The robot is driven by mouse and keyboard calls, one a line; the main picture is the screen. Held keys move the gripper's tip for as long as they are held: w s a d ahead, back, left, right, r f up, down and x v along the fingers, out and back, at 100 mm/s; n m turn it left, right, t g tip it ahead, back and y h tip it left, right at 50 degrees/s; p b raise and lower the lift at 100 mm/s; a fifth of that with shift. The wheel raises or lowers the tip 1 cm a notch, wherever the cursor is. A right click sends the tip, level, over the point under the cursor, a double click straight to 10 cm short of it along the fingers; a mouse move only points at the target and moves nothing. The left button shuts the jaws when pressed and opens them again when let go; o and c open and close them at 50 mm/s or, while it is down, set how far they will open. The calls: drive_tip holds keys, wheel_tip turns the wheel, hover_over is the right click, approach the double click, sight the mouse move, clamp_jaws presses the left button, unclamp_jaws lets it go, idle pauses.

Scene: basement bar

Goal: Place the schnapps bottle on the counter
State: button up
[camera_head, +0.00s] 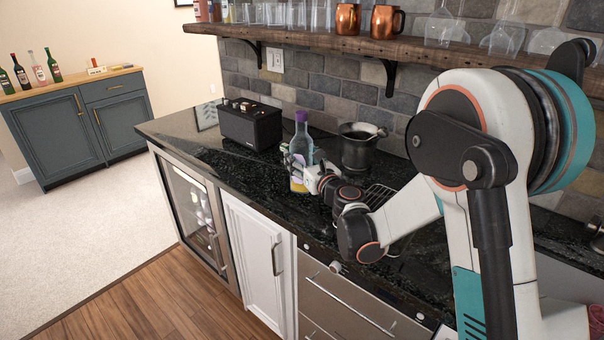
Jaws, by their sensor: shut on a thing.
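The bottle (301,130) is clear with a purple cap and a yellow patch low on its body. It stands upright at or just above the black counter (225,160); I cannot tell whether its base touches the stone. My gripper (297,162) is shut on the bottle at its lower body, reaching from the right. The fingers hide part of the bottle's side. I cannot read the label.
A black speaker-like box (251,124) stands left of the bottle, and a dark metal bucket (360,146) stands close on its right. A wooden shelf (300,38) with copper mugs and glasses hangs above. The counter's left end is clear. Bottles stand on a far cabinet (70,125).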

drive_tip(key=shift+f+b, duration=0.75)
drive_tip(key=shift+f, duration=1.35)
drive_tip(key=o, duration=1.4)
drive_tip(key=shift+f, duration=0.1)
drive_tip(key=shift+o, duration=0.2)
drive_tip(key=shift+r, duration=0.2)
drive_tip(key=p+v, duration=0.2)
drive_tip(key=v, duration=1)
drive_tip(key=shift+f, duration=0.15)
